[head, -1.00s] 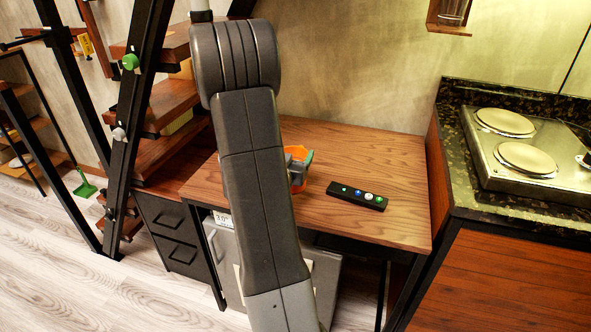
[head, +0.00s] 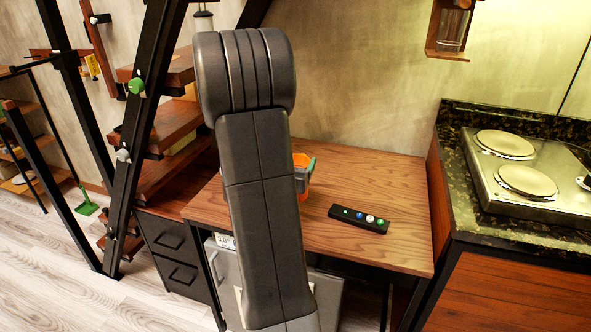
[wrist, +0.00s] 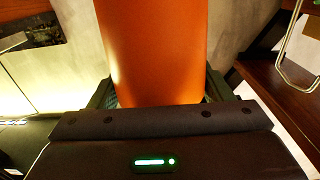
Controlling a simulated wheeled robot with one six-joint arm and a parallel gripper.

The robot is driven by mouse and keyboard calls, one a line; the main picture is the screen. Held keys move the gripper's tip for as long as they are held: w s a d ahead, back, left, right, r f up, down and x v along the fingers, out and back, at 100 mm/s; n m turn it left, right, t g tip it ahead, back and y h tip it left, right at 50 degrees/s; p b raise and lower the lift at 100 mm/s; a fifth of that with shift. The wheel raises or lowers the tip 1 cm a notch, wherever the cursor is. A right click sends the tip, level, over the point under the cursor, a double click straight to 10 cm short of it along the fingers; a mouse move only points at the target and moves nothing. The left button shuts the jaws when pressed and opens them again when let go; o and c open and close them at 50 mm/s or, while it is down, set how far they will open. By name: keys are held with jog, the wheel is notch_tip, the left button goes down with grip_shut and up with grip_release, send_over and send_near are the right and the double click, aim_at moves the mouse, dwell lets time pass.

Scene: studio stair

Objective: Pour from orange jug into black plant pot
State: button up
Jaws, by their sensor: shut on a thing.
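The orange jug (wrist: 155,45) fills the upper middle of the wrist view, between the two fingers of my gripper (wrist: 158,95), which is shut on it. In the head view a strip of the orange jug (head: 304,188) shows just right of my arm, over the wooden desk. My arm hides the rest of the jug and most of the gripper there. I cannot tell the jug's exact tilt or its height above the desk. I do not see the black plant pot in either view; my arm may hide it.
The wooden desk (head: 375,185) has clear room on its right, except for a black strip with several coloured buttons (head: 358,219). A stair frame (head: 150,120) stands at left. A counter with a two-plate hob (head: 525,180) is at right, below a wall shelf (head: 447,50).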

jog(key=shift+r+p, duration=0.5)
jog(key=shift+r, duration=2)
